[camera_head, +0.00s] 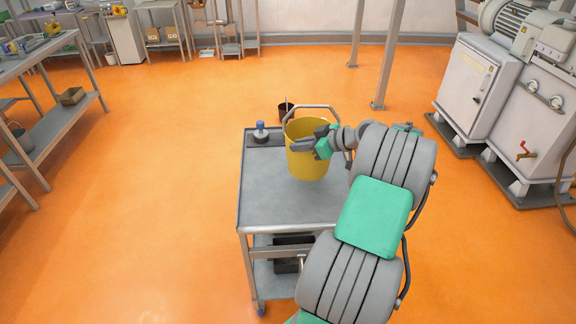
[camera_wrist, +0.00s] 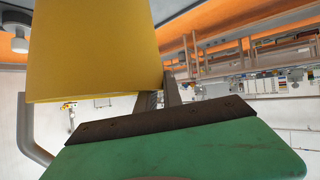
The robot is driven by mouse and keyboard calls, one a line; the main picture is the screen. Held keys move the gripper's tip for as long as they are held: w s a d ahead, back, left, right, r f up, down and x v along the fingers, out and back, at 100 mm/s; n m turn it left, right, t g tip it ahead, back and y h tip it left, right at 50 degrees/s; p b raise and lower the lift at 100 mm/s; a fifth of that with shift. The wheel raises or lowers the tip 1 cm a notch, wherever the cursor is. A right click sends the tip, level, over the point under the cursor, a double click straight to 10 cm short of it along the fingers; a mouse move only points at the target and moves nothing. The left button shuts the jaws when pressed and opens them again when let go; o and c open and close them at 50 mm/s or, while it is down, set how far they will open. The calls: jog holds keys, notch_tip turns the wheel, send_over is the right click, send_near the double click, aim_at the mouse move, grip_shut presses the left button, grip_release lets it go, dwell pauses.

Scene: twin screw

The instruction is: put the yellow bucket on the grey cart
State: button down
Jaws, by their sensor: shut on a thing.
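My gripper (camera_head: 303,146) is shut on the bucket's upper side, near the rim. In the wrist view, which is upside down, the yellow bucket wall (camera_wrist: 95,50) fills the upper left, and my fingers (camera_wrist: 160,97) meet it at its right edge. The bucket's base is out of that view.
A small grey item with a blue top (camera_head: 261,131) stands at the cart's back left corner. Grey machines (camera_head: 485,85) stand at right, shelving (camera_head: 45,110) at left. The orange floor left of the cart is clear.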

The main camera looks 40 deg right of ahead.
aim_at(302, 166)
jog(key=w+a+f+p, duration=0.1)
jog(key=a+f+p, duration=0.1)
jog(key=f, duration=0.5)
jog(key=shift+w+a+f, duration=0.3)
jog(key=shift+a+f, duration=0.05)
jog(key=shift+a, duration=0.35)
jog(key=c, duration=2)
grip_release()
jog(key=shift+f, duration=0.25)
jog(key=o, duration=0.5)
jog(key=shift+s, duration=0.1)
jog(key=shift+o, duration=0.2)
jog(key=shift+r, duration=0.1)
